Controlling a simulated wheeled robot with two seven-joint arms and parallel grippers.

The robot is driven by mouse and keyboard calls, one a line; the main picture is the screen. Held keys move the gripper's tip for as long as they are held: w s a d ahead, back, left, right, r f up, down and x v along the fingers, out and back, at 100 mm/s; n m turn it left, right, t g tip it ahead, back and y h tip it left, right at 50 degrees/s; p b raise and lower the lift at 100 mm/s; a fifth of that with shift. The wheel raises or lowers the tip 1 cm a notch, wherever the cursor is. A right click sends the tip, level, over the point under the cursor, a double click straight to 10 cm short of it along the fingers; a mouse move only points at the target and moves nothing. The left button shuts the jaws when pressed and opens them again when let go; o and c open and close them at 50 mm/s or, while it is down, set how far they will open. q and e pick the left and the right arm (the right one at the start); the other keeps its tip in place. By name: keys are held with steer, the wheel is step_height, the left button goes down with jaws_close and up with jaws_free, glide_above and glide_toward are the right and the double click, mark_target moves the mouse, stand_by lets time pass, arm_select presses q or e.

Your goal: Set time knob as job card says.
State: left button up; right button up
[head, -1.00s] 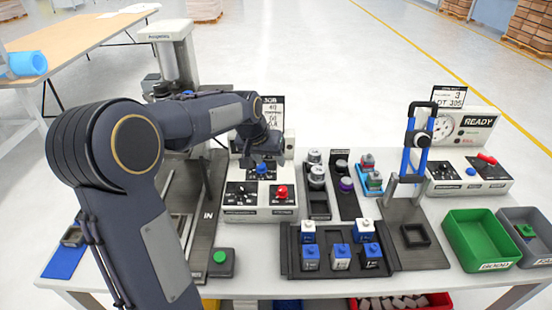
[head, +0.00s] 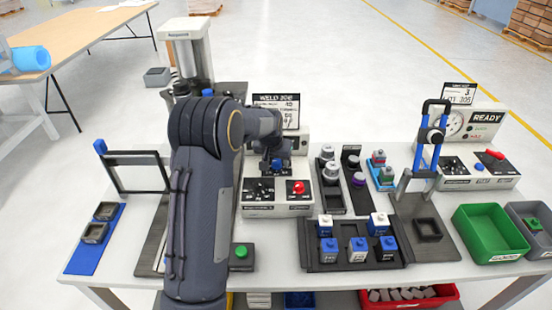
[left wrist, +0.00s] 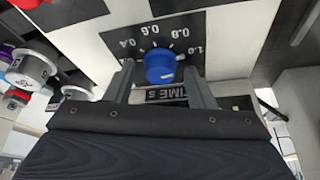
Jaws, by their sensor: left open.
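The blue time knob (left wrist: 160,66) sits on a black dial marked 0.4 to 1.0, with a label ending in "ME s" beside it. I cannot make out a pointer on it. My left gripper (left wrist: 158,78) is open, with one finger on each side of the knob; contact is not clear. In the head view my left gripper (head: 276,163) is over the upper part of the white control box (head: 278,209), partly hiding its dials. The job card (head: 277,108), headed "WELD JOB", stands behind the box; its small lines are hard to read. My right gripper is not in view.
A red button (head: 298,187) is on the same box, right of my gripper. A green button (head: 241,252) stands in front. A black tray (head: 312,255) of blue and white blocks and a blue-handled press (head: 437,150) are to the right.

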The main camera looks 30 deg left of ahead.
arm_select(q)
steer(key=c, duration=1)
steer(key=shift+o, duration=0.2)
steer(key=n+y, duration=0.1)
steer(key=n, duration=0.2)
steer(key=shift+d+n+b, duration=0.15)
steer(key=shift+n+b, duration=0.15)
steer(key=shift+n, duration=0.1)
steer(key=shift+w+n+g+y, duration=0.1)
steer(key=shift+n+g+y, duration=0.3)
steer(key=shift+n, duration=0.6)
steer(key=shift+n+g+y, duration=0.3)
steer(key=shift+n+y, duration=0.1)
steer(key=shift+n, duration=0.6)
steer(key=o, duration=1)
steer(key=shift+c, duration=0.2)
